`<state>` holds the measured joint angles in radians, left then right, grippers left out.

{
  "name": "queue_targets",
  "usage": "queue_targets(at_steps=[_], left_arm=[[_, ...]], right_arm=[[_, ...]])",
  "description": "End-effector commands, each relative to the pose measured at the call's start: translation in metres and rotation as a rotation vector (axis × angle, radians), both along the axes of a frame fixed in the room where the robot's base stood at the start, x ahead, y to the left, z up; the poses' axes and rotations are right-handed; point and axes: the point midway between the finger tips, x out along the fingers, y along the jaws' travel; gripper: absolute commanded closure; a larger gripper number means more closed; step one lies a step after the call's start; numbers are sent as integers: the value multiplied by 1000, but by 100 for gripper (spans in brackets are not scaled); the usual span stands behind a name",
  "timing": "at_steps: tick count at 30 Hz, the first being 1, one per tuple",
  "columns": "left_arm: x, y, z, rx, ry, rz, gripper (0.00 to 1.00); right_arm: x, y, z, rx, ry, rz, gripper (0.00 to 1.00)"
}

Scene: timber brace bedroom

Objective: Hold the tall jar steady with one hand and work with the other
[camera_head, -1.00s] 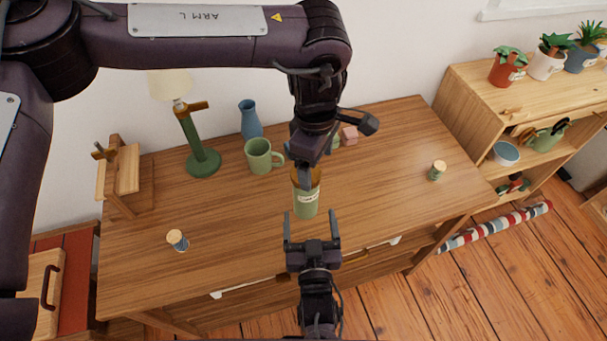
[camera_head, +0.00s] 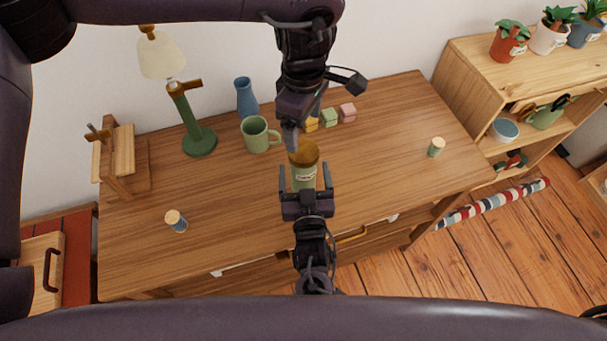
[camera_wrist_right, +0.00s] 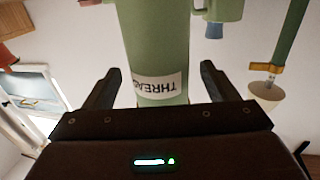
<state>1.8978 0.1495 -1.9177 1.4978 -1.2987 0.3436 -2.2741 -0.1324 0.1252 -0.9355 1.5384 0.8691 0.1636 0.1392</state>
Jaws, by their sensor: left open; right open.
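The tall jar (camera_head: 303,179) is green with a brown lid (camera_head: 304,152) and a pale label. It stands upright near the middle of the desk. In the right wrist view the jar (camera_wrist_right: 158,45) is upside down, and part of its label reads "THREA". My right gripper (camera_head: 305,170) is open at the jar's front, a finger on each side, with gaps to the jar in the wrist view. My left gripper (camera_head: 292,140) is over the lid's back left edge, pointing down. Its fingers are partly hidden, and contact with the lid cannot be told.
A green mug (camera_head: 256,136), blue vase (camera_head: 246,98) and green lamp (camera_head: 192,125) stand behind to the left. Small blocks (camera_head: 330,118) sit behind the jar. Small corked jars stand at left (camera_head: 176,221) and right (camera_head: 436,147).

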Motion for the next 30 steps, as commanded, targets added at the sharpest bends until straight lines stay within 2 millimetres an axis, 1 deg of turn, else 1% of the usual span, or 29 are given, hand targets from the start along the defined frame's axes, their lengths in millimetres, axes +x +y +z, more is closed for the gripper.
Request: queue_targets(at_steps=[1, 6, 16, 17, 30], left_arm=[[0, 0, 0, 0, 0, 0, 22], [0, 0, 0, 0, 0, 0, 22], [0, 0, 0, 0, 0, 0, 22], [0, 0, 0, 0, 0, 0, 22], [0, 0, 0, 0, 0, 0, 22]], right_arm=[[8, 1, 1, -1, -2, 0, 20], [22, 2, 0, 1, 0, 0, 20], [25, 2, 0, 1, 1, 0, 20], [25, 2, 0, 1, 1, 0, 21], [25, 2, 0, 0, 1, 0, 79]])
